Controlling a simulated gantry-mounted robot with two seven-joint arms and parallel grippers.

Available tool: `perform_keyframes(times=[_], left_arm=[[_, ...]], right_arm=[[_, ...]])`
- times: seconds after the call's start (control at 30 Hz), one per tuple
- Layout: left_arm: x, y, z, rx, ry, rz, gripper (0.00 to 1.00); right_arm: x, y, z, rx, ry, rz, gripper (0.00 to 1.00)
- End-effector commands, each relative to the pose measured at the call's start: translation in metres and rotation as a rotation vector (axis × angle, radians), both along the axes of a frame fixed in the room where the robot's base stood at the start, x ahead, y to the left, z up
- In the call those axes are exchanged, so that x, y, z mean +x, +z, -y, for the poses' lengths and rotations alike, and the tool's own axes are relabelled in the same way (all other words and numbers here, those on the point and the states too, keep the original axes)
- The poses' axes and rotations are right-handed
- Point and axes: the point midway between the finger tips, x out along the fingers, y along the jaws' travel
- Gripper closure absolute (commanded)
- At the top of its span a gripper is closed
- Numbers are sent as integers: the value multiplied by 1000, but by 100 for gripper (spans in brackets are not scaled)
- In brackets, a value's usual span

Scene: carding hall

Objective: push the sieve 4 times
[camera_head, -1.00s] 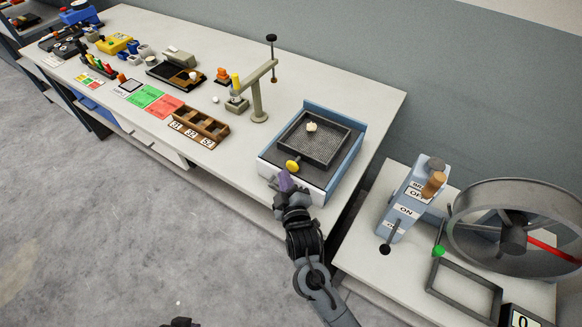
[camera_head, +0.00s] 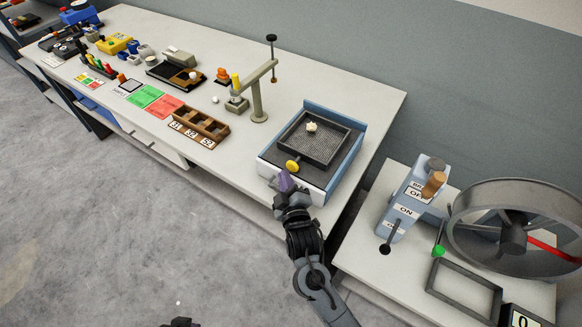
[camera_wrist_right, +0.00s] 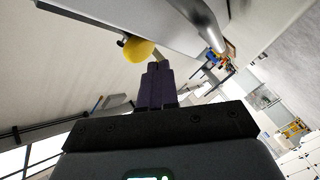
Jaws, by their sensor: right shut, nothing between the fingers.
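The sieve (camera_head: 342,146) is a dark square mesh tray inside a blue-and-white box (camera_head: 359,152) at the right end of the long table. A small pale lump (camera_head: 311,127) lies on its mesh. A yellow knob (camera_head: 292,166) sits at the sieve's near side; it also shows in the right wrist view (camera_wrist_right: 138,50). My right gripper (camera_head: 286,180) is shut and empty, its purple fingers just in front of the knob. Whether they touch it I cannot tell. In the right wrist view the fingers (camera_wrist_right: 158,72) point towards the knob. A dark part at the head view's bottom edge may be my left gripper (camera_head: 180,323).
A wooden tray with numbered compartments (camera_head: 216,128) and a grey stand (camera_head: 259,100) are left of the sieve box. The floor in front is clear.

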Motion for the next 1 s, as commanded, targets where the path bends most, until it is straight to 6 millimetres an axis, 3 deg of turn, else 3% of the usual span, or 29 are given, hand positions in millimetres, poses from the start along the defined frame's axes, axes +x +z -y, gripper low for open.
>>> perform_keyframes(times=[1.0], left_arm=[[0, 6, 0, 0, 0, 0, 100]], right_arm=[[7, 0, 5, 0, 0, 0, 100]])
